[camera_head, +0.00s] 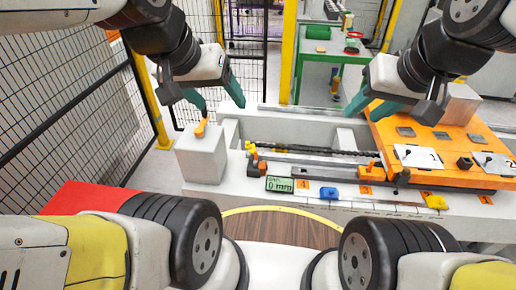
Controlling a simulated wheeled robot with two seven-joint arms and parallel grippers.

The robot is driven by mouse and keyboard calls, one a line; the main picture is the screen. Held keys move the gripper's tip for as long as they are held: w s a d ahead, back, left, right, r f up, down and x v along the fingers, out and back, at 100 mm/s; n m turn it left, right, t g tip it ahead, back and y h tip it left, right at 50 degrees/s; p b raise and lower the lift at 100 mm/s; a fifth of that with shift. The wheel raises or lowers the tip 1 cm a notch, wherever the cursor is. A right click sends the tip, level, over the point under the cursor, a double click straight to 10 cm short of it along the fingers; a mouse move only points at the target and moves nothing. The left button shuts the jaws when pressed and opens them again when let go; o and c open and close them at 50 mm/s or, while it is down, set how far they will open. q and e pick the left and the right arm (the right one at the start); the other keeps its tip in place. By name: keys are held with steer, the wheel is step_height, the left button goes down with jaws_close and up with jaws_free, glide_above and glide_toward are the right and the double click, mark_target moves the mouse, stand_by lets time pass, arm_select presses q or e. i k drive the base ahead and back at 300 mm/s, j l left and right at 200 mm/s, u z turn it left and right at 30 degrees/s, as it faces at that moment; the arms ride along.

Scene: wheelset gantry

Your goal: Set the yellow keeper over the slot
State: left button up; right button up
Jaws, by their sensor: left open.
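A small yellow block (436,202), which looks like the keeper, lies on the front ledge of the white bench (240,196), at the right below the orange plate. I cannot tell for sure which opening is the slot; a long dark channel (310,150) runs along the bench top. My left gripper (222,106) is open and empty, above the back left of the bench, near a white block with an orange piece on it. My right gripper (364,115) appears open and empty, its teal fingers apart at the orange plate's left edge. Both are away from the yellow block.
An orange plate (400,133) with cards and grey pads covers the bench's right side. The white block (203,155) carries an orange piece (200,128). A blue block (328,194) and a display (279,184) sit at the front. Black mesh fencing (75,110) stands left.

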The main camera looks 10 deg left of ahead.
mark_target(247, 146)
steer(key=i+j, duration=0.7)
steer(key=j, duration=0.15)
